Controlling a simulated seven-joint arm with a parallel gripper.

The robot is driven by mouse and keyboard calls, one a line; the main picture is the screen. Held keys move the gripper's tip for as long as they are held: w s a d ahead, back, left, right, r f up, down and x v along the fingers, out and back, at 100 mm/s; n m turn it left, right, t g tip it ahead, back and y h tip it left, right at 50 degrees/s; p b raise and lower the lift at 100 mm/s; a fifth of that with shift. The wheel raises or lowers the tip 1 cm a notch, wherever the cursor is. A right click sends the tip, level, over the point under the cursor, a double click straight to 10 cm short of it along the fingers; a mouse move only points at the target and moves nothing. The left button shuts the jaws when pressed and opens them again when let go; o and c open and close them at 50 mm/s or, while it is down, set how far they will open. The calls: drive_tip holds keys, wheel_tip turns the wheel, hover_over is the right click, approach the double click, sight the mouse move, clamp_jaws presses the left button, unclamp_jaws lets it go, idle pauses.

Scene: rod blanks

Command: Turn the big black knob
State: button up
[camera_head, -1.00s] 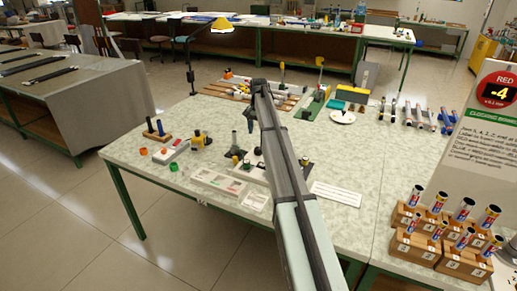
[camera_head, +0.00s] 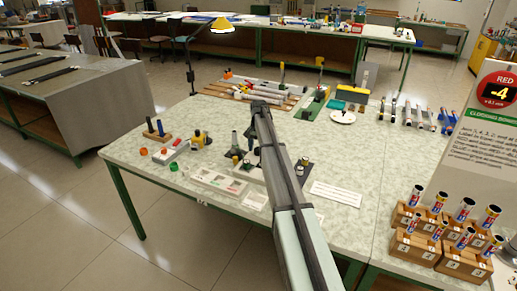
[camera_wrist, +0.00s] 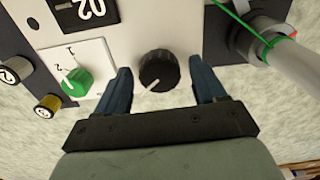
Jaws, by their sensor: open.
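The big black knob (camera_wrist: 159,70) is round, with a white pointer line toward the lower left. It sits on a light grey panel in the wrist view. My gripper (camera_wrist: 163,80) is open, with one blue finger on each side of the knob and a visible gap on both sides. I cannot tell how high the fingertips are relative to the knob. In the head view, my arm ends in my gripper (camera_head: 255,150) over the table, and the knob cannot be made out there.
A green knob (camera_wrist: 75,80) on a white plate with marks is left of my gripper. A black label reading 02 (camera_wrist: 85,10) is above it. A grey rod in a round holder (camera_wrist: 265,40) is at the right. The white table (camera_head: 340,150) holds several other fixtures.

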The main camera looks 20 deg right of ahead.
sight(258, 149)
drive_tip(key=shift+c, duration=0.4)
drive_tip(key=c, duration=1)
drive_tip(key=shift+n, duration=2.1)
drive_tip(key=o, duration=1.1)
wheel_tip(258, 149, up, 14)
drive_tip(key=shift+f, duration=0.1)
